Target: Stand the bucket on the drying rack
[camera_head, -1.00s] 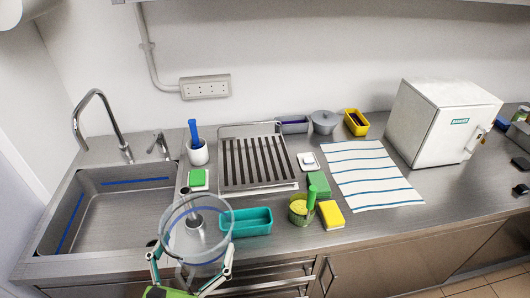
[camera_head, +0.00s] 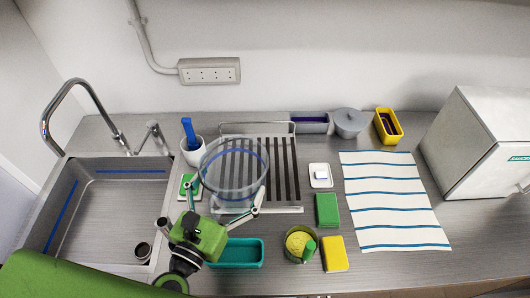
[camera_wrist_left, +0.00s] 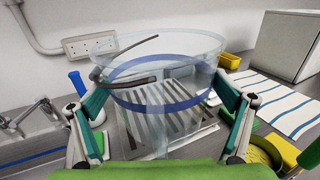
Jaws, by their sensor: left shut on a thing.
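The bucket (camera_head: 234,183) is clear, with a blue band around it, and its open top faces up. It also shows in the wrist view (camera_wrist_left: 160,95). My left gripper (camera_head: 224,201) is shut on the bucket, with a finger on each side of its wall. The drying rack (camera_head: 285,170) is a metal frame with dark slats on the counter. The bucket overlaps the rack's left part in the head view, and the slats show through it in the wrist view. The gap between its base and the rack is hard to judge. My right gripper is not in view.
A white pot with a blue handle (camera_head: 193,150) stands left of the rack, by a green sponge. A teal tray (camera_head: 238,253) lies in front. A white dish (camera_head: 320,175), green block (camera_head: 327,209) and striped cloth (camera_head: 390,205) lie right. The sink (camera_head: 110,215) is left.

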